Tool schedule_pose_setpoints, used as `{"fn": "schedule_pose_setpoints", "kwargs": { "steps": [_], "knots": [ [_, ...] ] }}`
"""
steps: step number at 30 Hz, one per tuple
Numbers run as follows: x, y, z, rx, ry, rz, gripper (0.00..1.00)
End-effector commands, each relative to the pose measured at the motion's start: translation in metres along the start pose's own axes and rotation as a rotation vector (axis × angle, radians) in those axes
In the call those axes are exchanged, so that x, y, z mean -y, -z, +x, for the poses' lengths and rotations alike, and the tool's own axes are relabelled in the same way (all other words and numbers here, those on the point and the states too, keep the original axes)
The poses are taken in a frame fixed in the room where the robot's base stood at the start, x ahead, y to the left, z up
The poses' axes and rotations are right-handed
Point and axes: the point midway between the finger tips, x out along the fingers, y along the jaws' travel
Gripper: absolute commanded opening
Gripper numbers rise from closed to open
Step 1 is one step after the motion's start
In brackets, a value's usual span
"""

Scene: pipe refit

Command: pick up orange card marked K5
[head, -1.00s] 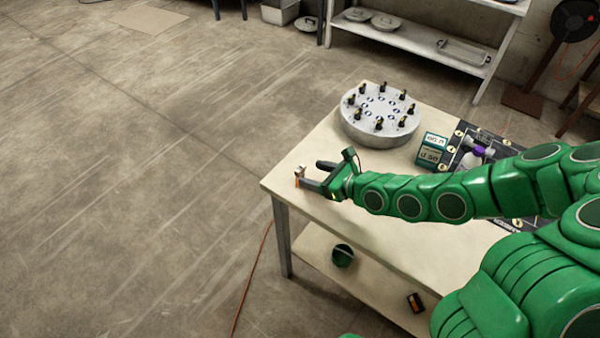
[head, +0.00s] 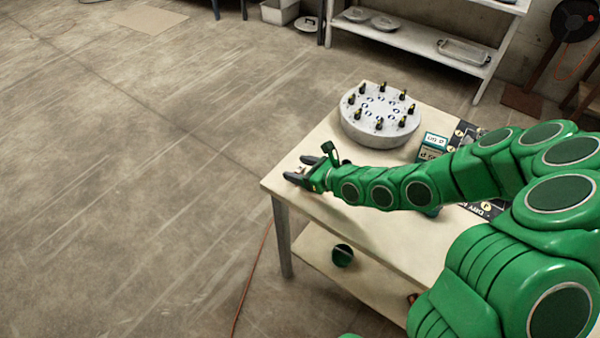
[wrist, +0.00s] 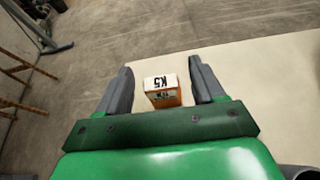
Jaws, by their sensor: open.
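The orange card marked K5 (wrist: 161,90) shows in the wrist view as a small block with a white top face lettered K5 and an orange side below. It stands between the two dark fingers of my gripper (wrist: 160,67), with a gap on each side. My gripper is open and touches neither side of the card that I can see. In the head view my gripper (head: 294,168) is at the left end of the table (head: 335,150). There the card is mostly hidden by the fingers.
A round grey drum with several dark pegs (head: 380,115) stands further back on the table. Teal-and-white boxes (head: 434,145) and a dark panel (head: 478,208) are partly behind my arm. The table's left edge is close to my gripper. A low shelf holds a green round container (head: 342,256).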

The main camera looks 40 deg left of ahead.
Motion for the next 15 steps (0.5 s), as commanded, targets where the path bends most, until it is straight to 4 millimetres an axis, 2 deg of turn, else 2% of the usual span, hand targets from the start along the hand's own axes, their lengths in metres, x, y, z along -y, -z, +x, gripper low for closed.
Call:
{"fn": "schedule_pose_setpoints", "kwargs": {
  "steps": [6,15],
  "knots": [
    [0.001,0.001,0.016,-0.002,0.0,-0.001,0.68],
    [0.0,0.0,0.019,-0.001,0.001,-0.001,0.68]
  ]
}}
